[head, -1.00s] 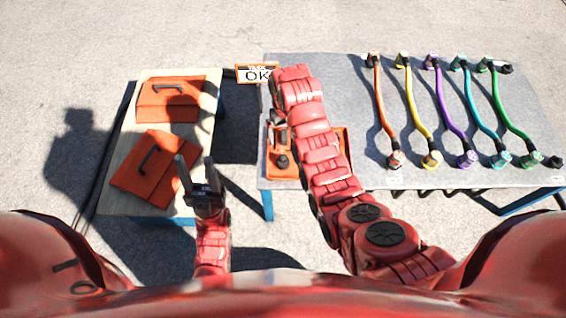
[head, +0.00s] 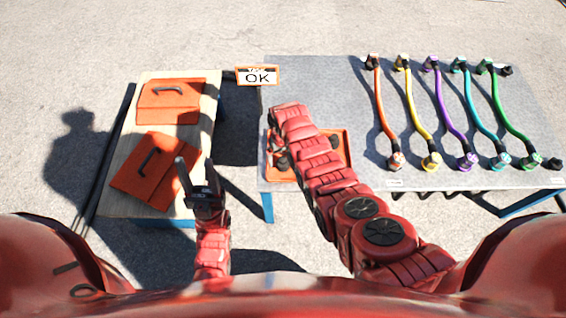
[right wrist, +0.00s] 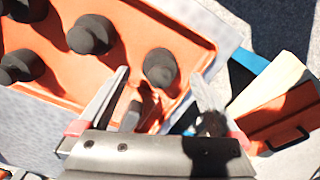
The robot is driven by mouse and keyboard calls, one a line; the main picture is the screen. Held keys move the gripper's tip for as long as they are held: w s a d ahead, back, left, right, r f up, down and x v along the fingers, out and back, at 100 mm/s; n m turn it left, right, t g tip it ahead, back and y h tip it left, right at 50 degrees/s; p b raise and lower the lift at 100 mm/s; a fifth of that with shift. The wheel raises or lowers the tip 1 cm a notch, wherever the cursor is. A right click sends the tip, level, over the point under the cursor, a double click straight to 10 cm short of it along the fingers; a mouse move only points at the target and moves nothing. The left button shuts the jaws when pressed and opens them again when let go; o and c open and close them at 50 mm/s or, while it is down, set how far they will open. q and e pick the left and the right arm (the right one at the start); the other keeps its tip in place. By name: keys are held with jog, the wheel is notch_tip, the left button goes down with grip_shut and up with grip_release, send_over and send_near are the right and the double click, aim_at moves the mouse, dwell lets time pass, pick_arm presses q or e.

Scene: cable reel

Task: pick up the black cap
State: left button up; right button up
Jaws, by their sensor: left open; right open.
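Several black caps stand in an orange tray (right wrist: 195,22), which also shows in the head view (head: 340,135). In the right wrist view one black cap (right wrist: 160,66) appears between the fingertips of my open right gripper (right wrist: 161,74); I cannot tell whether they are level with it. Another black cap (right wrist: 90,35) is up and to the left, with others further left. In the head view my right arm covers much of the tray and hides most of the right gripper. My left gripper (head: 196,168) is open and empty by the left table's right side.
The wooden-topped left table (head: 125,207) holds two orange boxes with black handles (head: 170,100) (head: 150,163). An OK sign (head: 258,76) stands behind the tray. Coloured cables (head: 413,110) lie on the right of the grey table (head: 330,72).

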jog(key=shift+f+b, duration=0.55)
jog(key=shift+f, duration=0.6)
grip_shut()
jog(key=shift+r, duration=0.1)
